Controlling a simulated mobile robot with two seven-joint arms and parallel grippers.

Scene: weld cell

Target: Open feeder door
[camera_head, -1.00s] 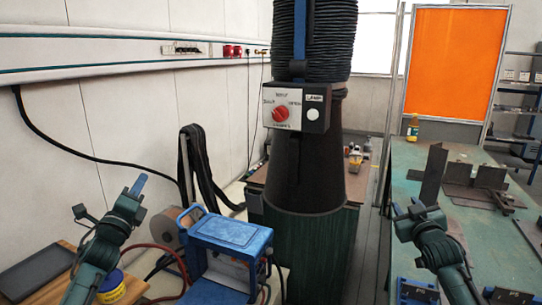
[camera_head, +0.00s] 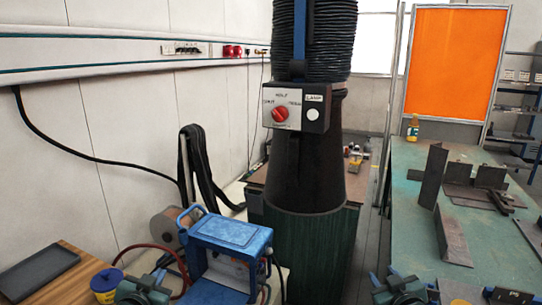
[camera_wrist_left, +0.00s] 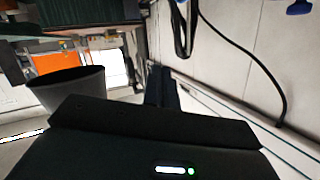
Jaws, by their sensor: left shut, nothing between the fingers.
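The blue feeder (camera_head: 232,232) stands on a light bench at the bottom centre of the head view, with a grey front and a brown spool (camera_head: 165,226) at its left. I cannot tell its door apart from the casing. My left gripper is low in the head view, left of the feeder and partly cut off; its wrist (camera_head: 143,288) shows there. In the left wrist view its fingers (camera_wrist_left: 160,86) are together and empty. My right gripper (camera_head: 384,283) is at the bottom edge, over the green table, away from the feeder; its jaws are not clear.
A dark extraction column with a control box (camera_head: 296,108) stands behind the feeder. Steel plates (camera_head: 433,172) lie on the green table (camera_head: 405,160) at the right.

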